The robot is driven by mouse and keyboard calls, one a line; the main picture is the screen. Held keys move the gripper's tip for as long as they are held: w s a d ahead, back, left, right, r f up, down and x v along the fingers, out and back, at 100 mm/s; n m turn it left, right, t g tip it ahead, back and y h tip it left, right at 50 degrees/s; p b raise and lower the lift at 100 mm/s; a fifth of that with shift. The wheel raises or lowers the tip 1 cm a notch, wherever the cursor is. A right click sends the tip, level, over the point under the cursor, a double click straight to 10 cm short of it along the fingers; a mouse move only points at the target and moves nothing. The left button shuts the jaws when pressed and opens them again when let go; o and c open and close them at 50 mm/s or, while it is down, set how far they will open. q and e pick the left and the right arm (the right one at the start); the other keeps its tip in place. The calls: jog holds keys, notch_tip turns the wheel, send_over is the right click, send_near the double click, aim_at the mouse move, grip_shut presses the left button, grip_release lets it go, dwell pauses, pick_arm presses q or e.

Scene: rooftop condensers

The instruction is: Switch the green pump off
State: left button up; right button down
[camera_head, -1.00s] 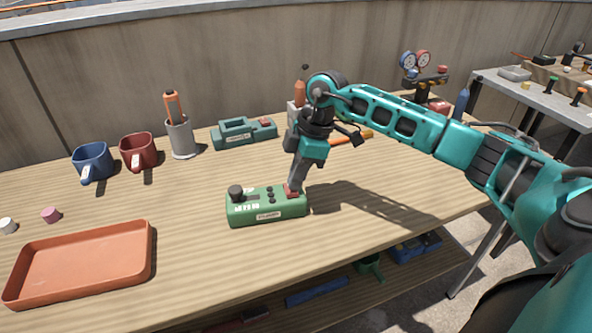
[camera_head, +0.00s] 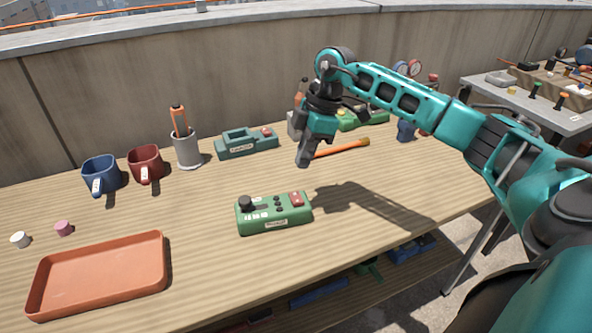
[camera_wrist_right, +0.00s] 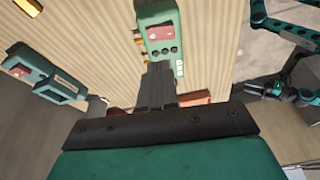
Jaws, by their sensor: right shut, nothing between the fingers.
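The green pump (camera_head: 273,213) is a low green box on the wooden table, with a black knob at its left end and a red rocker switch (camera_head: 297,199) at its right end. I cannot tell which way the rocker is pressed. My right gripper (camera_head: 302,160) is shut and empty, above and apart from the pump's right end. In the right wrist view the pump (camera_wrist_right: 157,14) is beyond the closed fingertips (camera_wrist_right: 158,72). Part of my left arm (camera_wrist_right: 285,92) shows at the right there, with its jaws too small to read.
A teal device with a handle and red switch (camera_head: 247,143) stands behind. A red tray (camera_head: 100,274), blue mug (camera_head: 101,175), red mug (camera_head: 146,164) and grey cup (camera_head: 187,150) are at the left. An orange-handled tool (camera_head: 341,148) lies behind my gripper. Table around the pump is mostly clear.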

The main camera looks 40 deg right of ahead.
jog(key=v, duration=0.6)
jog(key=shift+w+d, duration=0.4)
jog(key=shift+r, duration=0.1)
